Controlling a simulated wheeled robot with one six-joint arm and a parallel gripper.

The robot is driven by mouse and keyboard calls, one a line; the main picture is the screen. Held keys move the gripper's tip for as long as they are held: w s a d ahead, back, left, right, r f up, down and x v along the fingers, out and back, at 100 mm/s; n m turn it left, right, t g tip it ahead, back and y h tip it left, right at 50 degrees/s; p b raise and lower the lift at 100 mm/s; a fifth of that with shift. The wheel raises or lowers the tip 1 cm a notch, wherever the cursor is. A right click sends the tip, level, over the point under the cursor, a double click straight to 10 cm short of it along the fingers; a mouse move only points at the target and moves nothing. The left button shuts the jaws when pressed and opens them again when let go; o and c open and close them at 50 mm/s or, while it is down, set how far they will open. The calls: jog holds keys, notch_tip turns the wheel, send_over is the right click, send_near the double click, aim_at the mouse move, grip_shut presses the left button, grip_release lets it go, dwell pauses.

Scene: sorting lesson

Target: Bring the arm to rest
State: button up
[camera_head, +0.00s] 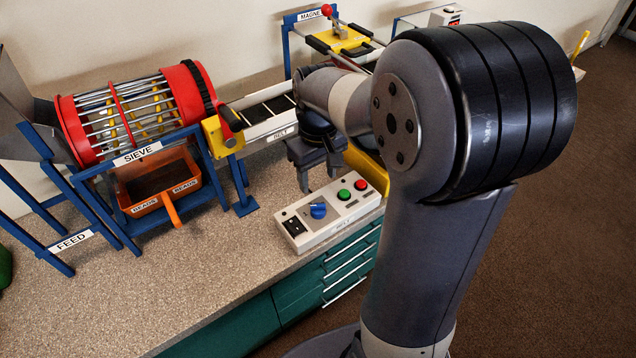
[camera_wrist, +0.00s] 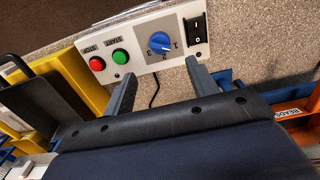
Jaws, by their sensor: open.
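My gripper (camera_head: 319,178) hangs over the worktop, behind the grey control box (camera_head: 330,211) and in front of the belt (camera_head: 265,112). Its two fingers point down and stand apart with nothing between them. In the wrist view, my gripper (camera_wrist: 158,80) shows both fingers reaching toward the control box (camera_wrist: 143,43), apart from each other and empty. My upper arm and a large dark joint fill the right half of the head view and hide part of the bench behind them.
The control box has a blue knob (camera_head: 318,211), a green button (camera_head: 344,194) and a red button (camera_head: 361,185). The sieve drum (camera_head: 135,110) stands left, over an orange beads tray (camera_head: 159,204). The magnet frame (camera_head: 340,38) stands behind. The worktop's front left (camera_head: 180,285) is clear.

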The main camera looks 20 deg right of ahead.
aim_at(318, 205)
jog(key=shift+r, duration=0.2)
notch_tip(318, 205, down, 11)
jog(key=shift+b, duration=0.9)
jog(key=shift+r, duration=0.15)
